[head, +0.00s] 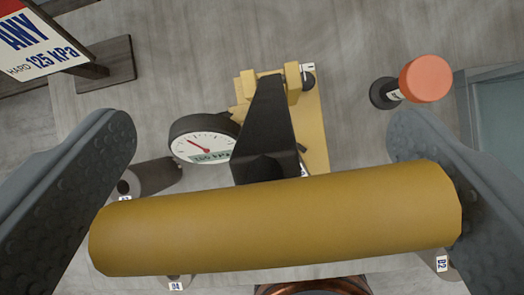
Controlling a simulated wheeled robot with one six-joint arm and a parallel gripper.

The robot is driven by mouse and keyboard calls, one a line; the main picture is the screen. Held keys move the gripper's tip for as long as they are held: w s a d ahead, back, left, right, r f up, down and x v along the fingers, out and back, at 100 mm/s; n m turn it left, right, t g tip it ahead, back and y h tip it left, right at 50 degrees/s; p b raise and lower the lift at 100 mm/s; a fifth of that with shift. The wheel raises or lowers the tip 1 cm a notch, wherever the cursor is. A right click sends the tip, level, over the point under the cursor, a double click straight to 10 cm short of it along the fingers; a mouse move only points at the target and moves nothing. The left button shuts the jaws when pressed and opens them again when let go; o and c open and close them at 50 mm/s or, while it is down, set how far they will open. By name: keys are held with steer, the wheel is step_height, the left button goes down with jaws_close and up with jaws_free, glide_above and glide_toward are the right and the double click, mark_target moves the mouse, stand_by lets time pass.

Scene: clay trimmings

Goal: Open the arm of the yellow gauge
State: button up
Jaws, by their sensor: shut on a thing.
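The yellow gauge has a yellow base (314,130) with yellow hinge blocks at its top end, near the middle of the head view. Its black arm (265,125) runs from the hinge towards me, widening as it comes. A round white dial (203,147) with a red needle sits to its left. A mustard-yellow cylindrical bar (275,222) lies across the near end of the black arm and looks like its handle; the join is hidden. My gripper (272,205) is shut on this bar, one grey finger at each end.
A sign (35,40) reading "ANY HARD 125 kPa" stands upper left. An orange-topped knob (425,78) stands upper right, near a grey-green tray edge (490,75). A dark cylinder (155,176) lies left of the gauge. A coppery round rim (312,287) shows at the bottom.

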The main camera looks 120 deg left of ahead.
steer(key=o, duration=1.1)
steer(key=shift+o, duration=0.2)
steer(key=v, duration=1.7)
steer(key=shift+r, duration=0.2)
steer(key=shift+s, duration=0.15)
